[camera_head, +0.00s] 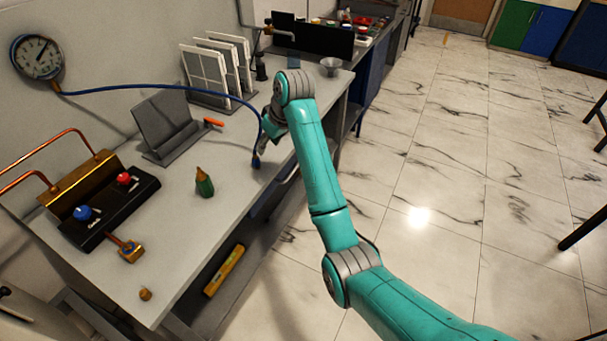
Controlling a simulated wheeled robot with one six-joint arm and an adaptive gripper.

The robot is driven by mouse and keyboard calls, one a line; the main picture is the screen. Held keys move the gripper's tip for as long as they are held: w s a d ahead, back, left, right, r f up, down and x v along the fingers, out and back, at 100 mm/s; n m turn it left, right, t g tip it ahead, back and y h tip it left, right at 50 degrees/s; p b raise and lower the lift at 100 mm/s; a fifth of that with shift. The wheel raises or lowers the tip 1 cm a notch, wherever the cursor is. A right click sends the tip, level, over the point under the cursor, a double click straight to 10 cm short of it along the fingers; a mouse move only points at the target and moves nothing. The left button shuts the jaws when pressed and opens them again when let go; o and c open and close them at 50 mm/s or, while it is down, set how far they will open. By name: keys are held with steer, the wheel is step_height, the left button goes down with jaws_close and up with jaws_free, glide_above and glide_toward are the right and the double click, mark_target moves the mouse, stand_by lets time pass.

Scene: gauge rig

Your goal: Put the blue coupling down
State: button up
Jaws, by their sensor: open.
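A blue hose (160,87) runs from the round gauge (38,57) on the wall across the bench. Its free end, the blue coupling (256,161), hangs or stands at the bench top near the front edge, tip down. I cannot tell whether it touches the surface. My gripper (262,143) is just above and beside the coupling, partly hidden behind my own arm. It is open, and its fingers are small and hard to make out here.
The bench (225,205) holds a black manifold with a blue knob (83,213) and red knob (124,178), a green bottle (204,183), a grey stand (168,124), an orange marker (213,122), white panels (207,70) and a funnel (330,66). Bare bench lies around the bottle.

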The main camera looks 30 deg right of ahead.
steer(key=s+a+f+m+t+h, duration=0.1)
steer(key=s+f+t, duration=0.1)
steer(key=s+f, duration=0.8)
steer(key=s+a+f+m+t, duration=0.15)
steer(key=s+f, duration=0.55)
steer(key=f, duration=0.7)
steer(key=s+f+t, duration=0.2)
steer(key=s+f, duration=0.1)
steer(key=s, duration=0.8)
steer(key=s+r+m+t+h, duration=0.1)
steer(key=s+r, duration=0.1)
steer(key=s, duration=0.7)
steer(key=s+r+m+t, duration=0.1)
steer(key=s+r, duration=0.1)
steer(key=s, duration=0.6)
steer(key=s+r+t, duration=0.3)
steer(key=s+r, duration=1.2)
steer(key=shift+s+a+r, duration=0.2)
steer(key=shift+s+a, duration=0.05)
steer(key=shift+s, duration=0.05)
